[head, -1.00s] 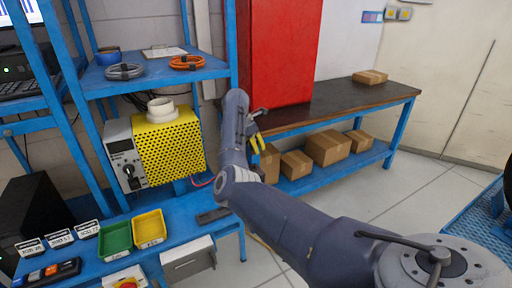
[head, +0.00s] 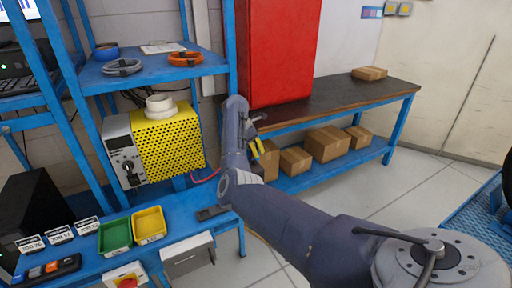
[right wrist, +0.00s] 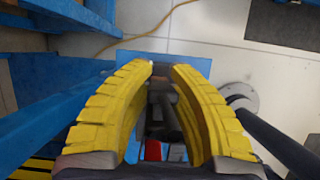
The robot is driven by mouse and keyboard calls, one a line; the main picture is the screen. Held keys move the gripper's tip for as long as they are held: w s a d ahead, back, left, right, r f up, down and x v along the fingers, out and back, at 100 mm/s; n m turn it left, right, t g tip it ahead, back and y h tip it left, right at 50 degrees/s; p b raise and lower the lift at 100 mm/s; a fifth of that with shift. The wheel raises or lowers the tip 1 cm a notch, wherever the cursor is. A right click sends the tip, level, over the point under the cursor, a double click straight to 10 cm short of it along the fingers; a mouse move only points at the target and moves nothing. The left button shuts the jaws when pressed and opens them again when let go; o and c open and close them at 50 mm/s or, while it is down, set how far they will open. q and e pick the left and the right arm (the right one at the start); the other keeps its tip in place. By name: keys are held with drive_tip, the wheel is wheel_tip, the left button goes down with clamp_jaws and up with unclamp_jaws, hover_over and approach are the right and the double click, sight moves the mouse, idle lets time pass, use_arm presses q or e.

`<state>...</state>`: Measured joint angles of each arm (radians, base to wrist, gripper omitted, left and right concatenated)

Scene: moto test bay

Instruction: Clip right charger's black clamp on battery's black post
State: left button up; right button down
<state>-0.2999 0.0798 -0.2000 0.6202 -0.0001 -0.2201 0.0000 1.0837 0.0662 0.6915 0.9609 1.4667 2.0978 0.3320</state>
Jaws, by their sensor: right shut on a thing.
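A charger (head: 170,146) with a yellow perforated case and a grey dial panel stands on the left shelf unit in the head view. A thin red cable (head: 207,178) shows beside its lower right corner. In the right wrist view, the right gripper (right wrist: 163,68) is shut on a dark thing, seemingly the black clamp (right wrist: 165,112), mostly hidden between the fingers. A small red part (right wrist: 152,150) shows below it. I cannot make out the battery or its black post. My left gripper is out of view.
A dark-topped bench (head: 340,97) with a red cabinet (head: 277,55) stands behind the gripper, with cardboard boxes (head: 327,144) below. Green (head: 115,235) and yellow (head: 149,225) bins sit on the lower left shelf. Open floor (head: 410,190) lies to the right.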

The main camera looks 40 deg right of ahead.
drive_tip(key=shift+f, duration=0.9)
drive_tip(key=shift+f, duration=0.65)
idle(1.9)
drive_tip(key=c, duration=1.2)
unclamp_jaws()
drive_tip(key=shift+c, duration=0.2)
drive_tip(key=v, duration=1.2)
drive_tip(key=shift+d, duration=0.1)
